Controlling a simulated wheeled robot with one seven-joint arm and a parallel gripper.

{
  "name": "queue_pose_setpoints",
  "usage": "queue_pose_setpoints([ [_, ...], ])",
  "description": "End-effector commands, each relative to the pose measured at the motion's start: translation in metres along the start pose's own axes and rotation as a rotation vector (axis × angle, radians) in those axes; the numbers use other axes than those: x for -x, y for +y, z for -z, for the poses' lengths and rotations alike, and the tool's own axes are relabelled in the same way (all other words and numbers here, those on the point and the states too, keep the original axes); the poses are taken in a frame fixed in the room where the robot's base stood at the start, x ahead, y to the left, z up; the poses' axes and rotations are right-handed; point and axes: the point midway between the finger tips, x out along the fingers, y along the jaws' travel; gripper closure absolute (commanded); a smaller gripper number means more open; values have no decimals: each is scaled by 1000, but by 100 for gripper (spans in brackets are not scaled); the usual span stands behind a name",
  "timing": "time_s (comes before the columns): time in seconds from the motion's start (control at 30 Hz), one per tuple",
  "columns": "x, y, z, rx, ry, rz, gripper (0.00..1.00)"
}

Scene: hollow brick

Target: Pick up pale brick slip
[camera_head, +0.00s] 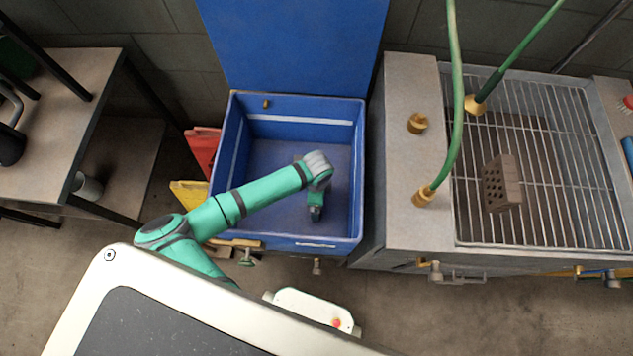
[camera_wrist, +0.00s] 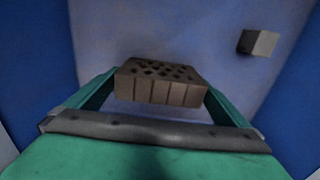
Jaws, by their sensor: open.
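My gripper (camera_head: 315,213) points down inside the blue bin (camera_head: 228,150). In the wrist view its teal fingers (camera_wrist: 158,88) stand apart, open, with a brown brick with several holes (camera_wrist: 160,92) showing between them. I cannot tell whether the fingers touch it. A small block with a pale face and a dark face (camera_wrist: 258,43) lies on the bin floor, up and to the right of the gripper. It is the palest piece in view, but I cannot tell for sure that it is the slip. Neither piece shows clearly in the head view.
The bin's blue lid stands raised (camera_head: 295,45) behind it. To the right, a grey bench (camera_head: 400,90) has a wire grate (camera_head: 550,215) with another perforated brick (camera_head: 500,183) and green hoses (camera_head: 457,100). A table (camera_head: 60,85) stands left.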

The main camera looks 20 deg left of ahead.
Motion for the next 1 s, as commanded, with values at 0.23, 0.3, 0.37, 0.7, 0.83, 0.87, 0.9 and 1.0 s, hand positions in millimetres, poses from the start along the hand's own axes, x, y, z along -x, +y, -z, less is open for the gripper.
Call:
queue_pose_setpoints([
  [0.23, -29, 0, 0, 1, -1, -1, 0],
  [0.3, -31, 0, 0, 1, -1, -1, 0],
  [0.37, -32, 0, 0, 0, 0, -1, 0],
  [0.7, -31, 0, 0, 0, 0, 0, 36],
  [0.83, -31, 0, 0, 0, 0, 0, 36],
  [0.87, -31, 0, 0, 1, 0, 0, 36],
  [0.9, -30, -1, 0, 1, 0, 0, 36],
  [1.0, -25, -1, 0, 1, 1, 1, 36],
])
